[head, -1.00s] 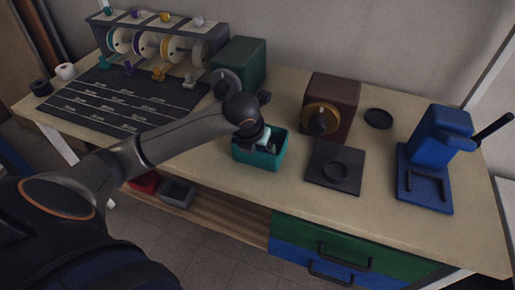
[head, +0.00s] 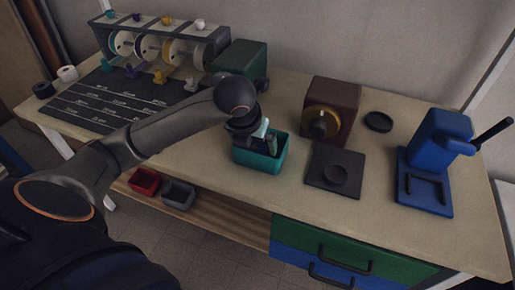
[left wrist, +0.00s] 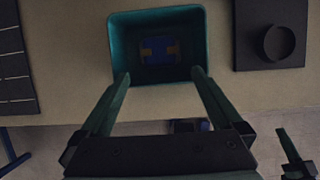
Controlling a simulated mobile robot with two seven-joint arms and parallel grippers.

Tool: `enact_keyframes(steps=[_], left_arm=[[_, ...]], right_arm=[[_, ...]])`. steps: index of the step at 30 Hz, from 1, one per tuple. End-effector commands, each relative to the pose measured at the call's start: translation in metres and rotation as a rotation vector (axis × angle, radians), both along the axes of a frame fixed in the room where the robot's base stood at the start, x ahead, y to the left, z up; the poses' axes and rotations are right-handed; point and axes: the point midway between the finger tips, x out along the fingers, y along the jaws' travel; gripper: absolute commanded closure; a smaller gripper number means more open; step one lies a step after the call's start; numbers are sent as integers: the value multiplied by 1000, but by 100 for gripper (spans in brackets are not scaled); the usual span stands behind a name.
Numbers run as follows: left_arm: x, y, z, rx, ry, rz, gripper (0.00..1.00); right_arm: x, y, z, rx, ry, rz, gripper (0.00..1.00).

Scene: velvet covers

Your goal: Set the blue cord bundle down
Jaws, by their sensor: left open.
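The blue cord bundle (left wrist: 160,47) lies at the bottom of the teal bin (left wrist: 116,45), with yellow-brown bands across it. The teal bin stands on the workbench near its front edge, and it also shows in the head view (head: 258,163). There the bundle is hidden by the bin's walls. My left gripper (left wrist: 160,75) is open and empty, its fingers apart at the bin's near side in the left wrist view. In the head view the left gripper (head: 264,143) points down over the bin. A dark finger-like part, perhaps my right gripper (left wrist: 293,150), shows at the lower right.
A black plate with a ring (head: 335,170) lies right of the bin. Behind it stands a brown box with a dial (head: 330,110). A blue lever press (head: 432,160) is farther right. A spool rack (head: 160,45) and a dark marked mat (head: 110,100) are at the left.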

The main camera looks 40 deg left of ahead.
Motion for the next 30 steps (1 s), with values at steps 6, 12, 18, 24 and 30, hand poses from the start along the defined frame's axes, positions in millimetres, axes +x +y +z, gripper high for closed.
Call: enact_keyframes(steps=[6, 12, 18, 24, 30], left_arm=[[-14, -4, 39, 0, -3, -1, 0], [-21, -5, 53, -1, -1, 1, 0], [-21, -5, 54, 0, 0, 1, 0], [-21, -5, 53, 0, 0, 1, 0], [-21, -5, 53, -1, 1, 1, 0]], right_arm=[[-3, -3, 2, -3, 3, -5, 100], [-4, -4, 3, -3, 1, -8, 100], [-5, -5, 2, -4, 2, -10, 100], [-5, -5, 2, -4, 2, -10, 100], [-5, -5, 2, -5, 3, -10, 100]])
